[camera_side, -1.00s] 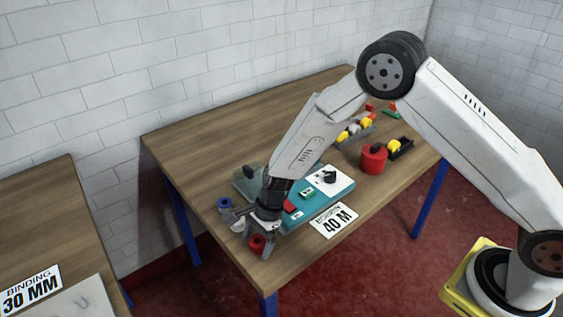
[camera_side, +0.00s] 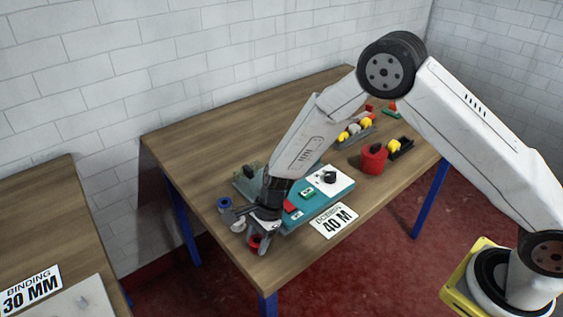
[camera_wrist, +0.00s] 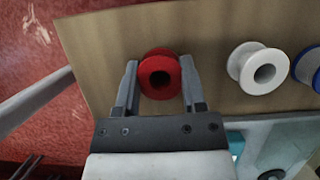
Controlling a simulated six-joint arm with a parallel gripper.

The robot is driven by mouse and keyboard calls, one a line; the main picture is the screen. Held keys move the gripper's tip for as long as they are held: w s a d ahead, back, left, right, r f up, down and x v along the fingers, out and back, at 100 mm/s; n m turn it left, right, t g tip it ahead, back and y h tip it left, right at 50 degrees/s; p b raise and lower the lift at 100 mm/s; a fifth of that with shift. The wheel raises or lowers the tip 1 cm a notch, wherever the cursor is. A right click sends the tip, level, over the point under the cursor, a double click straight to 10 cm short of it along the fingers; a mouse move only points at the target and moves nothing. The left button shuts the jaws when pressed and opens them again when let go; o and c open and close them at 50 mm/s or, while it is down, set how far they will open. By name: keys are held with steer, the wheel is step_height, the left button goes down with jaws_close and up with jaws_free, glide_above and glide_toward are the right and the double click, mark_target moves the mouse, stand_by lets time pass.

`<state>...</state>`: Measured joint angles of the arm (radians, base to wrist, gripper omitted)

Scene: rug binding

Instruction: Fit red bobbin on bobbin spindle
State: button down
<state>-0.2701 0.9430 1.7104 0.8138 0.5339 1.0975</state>
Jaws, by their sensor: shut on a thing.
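The red bobbin (camera_wrist: 159,63) stands between the two fingers of my gripper (camera_wrist: 159,70), near the table's front corner. In the wrist view a finger lies against each side of it, and its round hole faces the camera. In the side view the red bobbin (camera_side: 254,243) is mostly hidden by my gripper (camera_side: 260,243), which is low at the tabletop. The teal machine base (camera_side: 345,190) lies just to the right of the gripper, with a white plate and a black knob on it. I cannot tell which part is the bobbin spindle.
A white bobbin (camera_wrist: 252,68) and a blue bobbin (camera_wrist: 308,68) stand beside the red one. The table's edge is close to the gripper; the table's back left is clear.

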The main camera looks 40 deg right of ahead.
steer(key=shift+r, duration=0.1)
steer(key=shift+r, duration=0.7)
steer(key=s+d+r, duration=0.2)
steer(key=s+r, duration=0.3)
steer(key=s, duration=0.1)
steer(key=s+d+r, duration=0.2)
steer(key=s+r, duration=0.4)
steer(key=s, duration=0.1)
steer(key=shift+s+d+r, duration=0.15)
steer(key=shift+d, duration=0.1)
